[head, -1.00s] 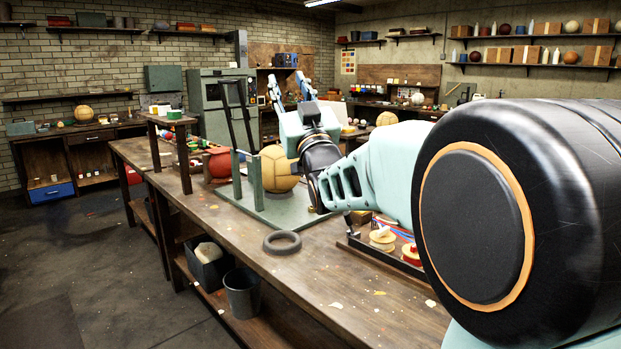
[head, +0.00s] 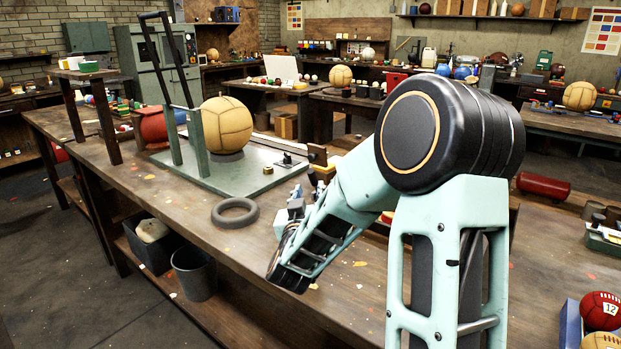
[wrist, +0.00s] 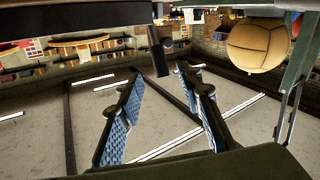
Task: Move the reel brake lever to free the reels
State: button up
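My gripper (head: 296,203) is low over the near bench, partly hidden behind my forearm in the head view. In the wrist view its two blue-padded fingers (wrist: 160,85) are spread apart with nothing clasped. A dark upright bar (wrist: 160,52), which looks like the brake lever, shows in line with the gap between the fingertips; I cannot tell how far off it is. The wrist view looks upside down, with ceiling lights low in it. The reels are mostly hidden by my arm; a bit of red (head: 387,216) beside it may be one of them.
A black ring (head: 235,212) lies on the bench (head: 180,205) in front. A brown block with brass parts (head: 318,156) stands just beyond my gripper. A bucket (head: 194,272) is below.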

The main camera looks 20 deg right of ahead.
aim_at(312, 179)
jog(key=x, duration=0.8)
jog(key=shift+w+d, duration=0.15)
jog(key=shift+w, duration=0.15)
jog(key=shift+c, duration=0.3)
grip_shut()
